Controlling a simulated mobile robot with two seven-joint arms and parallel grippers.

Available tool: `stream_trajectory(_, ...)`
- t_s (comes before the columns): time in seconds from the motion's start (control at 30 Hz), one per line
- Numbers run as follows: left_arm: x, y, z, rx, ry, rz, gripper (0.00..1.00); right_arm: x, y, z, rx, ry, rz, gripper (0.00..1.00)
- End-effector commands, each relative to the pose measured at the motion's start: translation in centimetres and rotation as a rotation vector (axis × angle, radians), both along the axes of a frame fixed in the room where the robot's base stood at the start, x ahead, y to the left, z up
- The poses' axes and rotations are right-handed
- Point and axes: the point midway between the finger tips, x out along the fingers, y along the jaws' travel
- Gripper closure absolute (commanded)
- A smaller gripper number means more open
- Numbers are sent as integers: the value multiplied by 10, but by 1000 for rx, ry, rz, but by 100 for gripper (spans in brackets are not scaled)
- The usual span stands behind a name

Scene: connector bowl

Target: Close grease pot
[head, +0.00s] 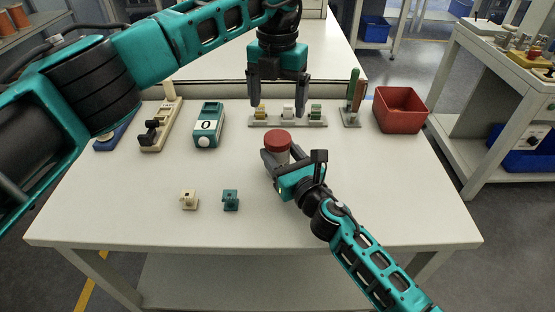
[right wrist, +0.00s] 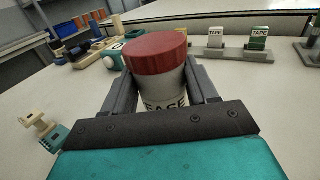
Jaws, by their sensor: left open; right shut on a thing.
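The grease pot is a light cylinder with a partly hidden label, and its body (right wrist: 165,98) shows between my right fingers in the right wrist view. Its red lid (head: 277,139) sits on top of the pot; it also shows in the right wrist view (right wrist: 155,50). I cannot tell whether the lid is screwed tight. My right gripper (head: 279,160) is shut on the pot's body, which stands upright on the table. My left gripper (head: 279,108) is open and empty, pointing down above and behind the pot, near the tape rack.
A tool stand (head: 351,117) and a red bowl (head: 401,109) are at the back right. A teal device (head: 208,125) stands left. Small beige (head: 189,200) and teal (head: 230,200) connectors lie front left. The table's right side is clear.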

Motion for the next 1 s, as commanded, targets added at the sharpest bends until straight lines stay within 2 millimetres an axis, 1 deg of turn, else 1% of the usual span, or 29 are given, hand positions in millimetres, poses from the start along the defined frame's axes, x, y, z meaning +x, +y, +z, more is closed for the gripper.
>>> stream_trajectory(0.03,0,0,10,1,-4,0,11,0,0,0,0,1,0,100)
stream_trajectory(0.2,0,-1,30,1,0,-1,11,0,0,0,0,1,0,100)
stream_trajectory(0.33,0,0,35,1,0,0,11,0,0,0,0,1,0,100)
stream_trajectory(0.57,0,0,36,0,1,-1,11,0,0,0,0,1,0,100)
stream_trajectory(0.6,0,0,36,0,1,-1,11,0,0,0,0,1,0,41)
stream_trajectory(0.9,0,0,35,0,1,-1,11,0,0,0,0,1,0,12)
stream_trajectory(1.0,0,0,35,0,1,-1,11,0,0,0,0,0,0,12)
